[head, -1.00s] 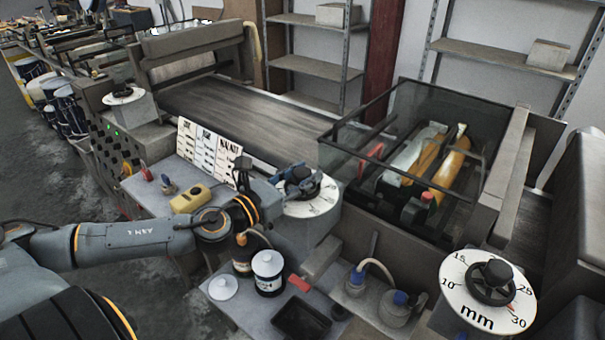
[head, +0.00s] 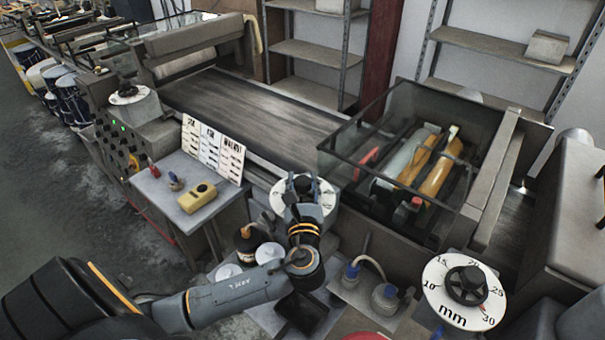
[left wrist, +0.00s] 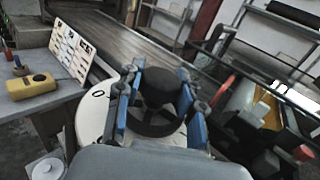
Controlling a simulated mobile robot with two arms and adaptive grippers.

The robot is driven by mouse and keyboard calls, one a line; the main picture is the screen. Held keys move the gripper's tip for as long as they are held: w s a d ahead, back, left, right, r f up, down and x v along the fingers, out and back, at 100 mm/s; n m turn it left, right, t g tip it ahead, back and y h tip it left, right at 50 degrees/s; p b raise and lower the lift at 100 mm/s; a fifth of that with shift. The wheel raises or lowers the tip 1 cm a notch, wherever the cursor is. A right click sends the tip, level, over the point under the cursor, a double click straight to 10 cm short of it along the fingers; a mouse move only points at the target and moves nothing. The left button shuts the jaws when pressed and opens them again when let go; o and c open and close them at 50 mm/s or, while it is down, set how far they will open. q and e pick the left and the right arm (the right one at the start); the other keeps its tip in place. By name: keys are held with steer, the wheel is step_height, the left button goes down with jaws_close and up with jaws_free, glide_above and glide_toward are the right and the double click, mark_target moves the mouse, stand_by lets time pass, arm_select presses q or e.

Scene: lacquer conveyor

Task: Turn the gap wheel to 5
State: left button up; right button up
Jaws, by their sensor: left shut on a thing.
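A black handwheel (left wrist: 157,88) with a raised hub sits on a round white dial (head: 279,203), which I take for the gap wheel. My left gripper (head: 303,186) is shut on this wheel. In the left wrist view its blue-padded fingers stand on either side of the hub. A 0 shows on the left part of the dial (left wrist: 91,112) there; the other marks are hidden or too small to read, so I cannot tell the setting. My right gripper is not in view.
Another handwheel dial (head: 440,296), marked mm with 10 to 30, stands at the lower right. A third dial (head: 127,96) is at the upper left. A glass-covered box (head: 340,165) flanks the wheel. Bottles, jars and a yellow device (head: 198,197) stand nearby.

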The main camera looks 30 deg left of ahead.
arm_select(q)
steer(key=n+g+y+p, duration=0.1)
steer(key=n+g+y, duration=0.2)
steer(key=g+y, duration=0.1)
steer(key=shift+d+r+n+p, duration=0.1)
steer(key=shift+n+p, duration=0.2)
steer(key=shift+n+g+y+p, duration=0.4)
steer(key=shift+n+g+y, duration=0.75)
steer(key=shift+g, duration=0.55)
steer(key=shift+n+g, duration=0.3)
steer(key=shift+n, duration=0.05)
steer(key=o, duration=1.2)
steer(key=shift+c, duration=0.2)
steer(key=v, duration=1.2)
